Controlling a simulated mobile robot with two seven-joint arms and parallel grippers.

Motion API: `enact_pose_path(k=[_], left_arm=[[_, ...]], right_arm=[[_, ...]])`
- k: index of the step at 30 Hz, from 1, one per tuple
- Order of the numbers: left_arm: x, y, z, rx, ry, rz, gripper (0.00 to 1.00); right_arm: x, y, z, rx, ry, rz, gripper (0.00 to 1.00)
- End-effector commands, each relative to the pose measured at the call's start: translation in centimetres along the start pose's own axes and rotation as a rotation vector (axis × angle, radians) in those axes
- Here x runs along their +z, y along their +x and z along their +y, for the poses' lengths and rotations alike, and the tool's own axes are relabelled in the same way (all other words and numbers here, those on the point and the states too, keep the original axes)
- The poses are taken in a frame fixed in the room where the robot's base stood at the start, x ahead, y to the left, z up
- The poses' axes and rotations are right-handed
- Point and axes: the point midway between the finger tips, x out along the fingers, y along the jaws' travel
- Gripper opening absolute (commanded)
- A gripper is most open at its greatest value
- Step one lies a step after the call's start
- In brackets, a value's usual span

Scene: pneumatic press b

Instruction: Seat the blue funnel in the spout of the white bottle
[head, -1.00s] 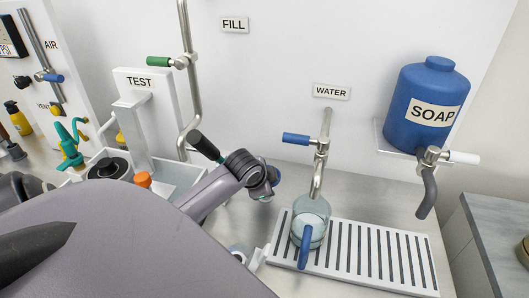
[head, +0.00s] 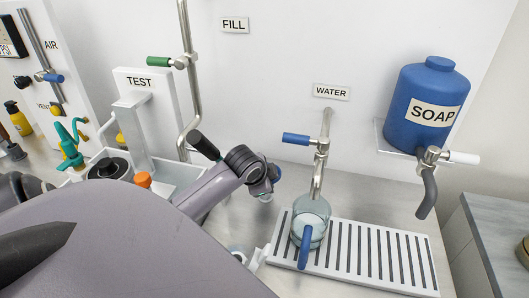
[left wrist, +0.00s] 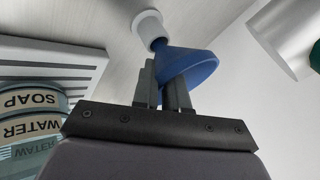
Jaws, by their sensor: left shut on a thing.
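My left gripper (left wrist: 162,80) is shut on the blue funnel (left wrist: 195,66) in the left wrist view. The funnel is tilted, with its wide cone to the right and its narrow end toward a white round piece. That piece looks like the white bottle's spout (left wrist: 148,23). The narrow end overlaps the spout's lower edge in the picture; I cannot tell whether it is inside. In the head view a white round piece (head: 238,249), likely the bottle, shows partly behind my arm. My right gripper is not in view.
A slotted white rack (head: 350,255) holds a jug (head: 311,222) under the water tap (head: 319,165). A blue soap tank (head: 428,105) hangs at right. A test stand (head: 140,125) and a tray (head: 185,173) stand at left. The counter right of the jug, behind the rack, is clear.

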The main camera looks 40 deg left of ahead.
Motion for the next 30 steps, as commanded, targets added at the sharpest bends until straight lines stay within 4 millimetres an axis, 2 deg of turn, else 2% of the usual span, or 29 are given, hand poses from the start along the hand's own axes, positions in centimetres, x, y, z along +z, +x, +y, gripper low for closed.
enact_pose_path(k=[30], left_arm=[[-1.2, -3.0, -1.8, -0.001, 0.0, 0.002, 0.0]], right_arm=[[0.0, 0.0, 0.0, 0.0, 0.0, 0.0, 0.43]])
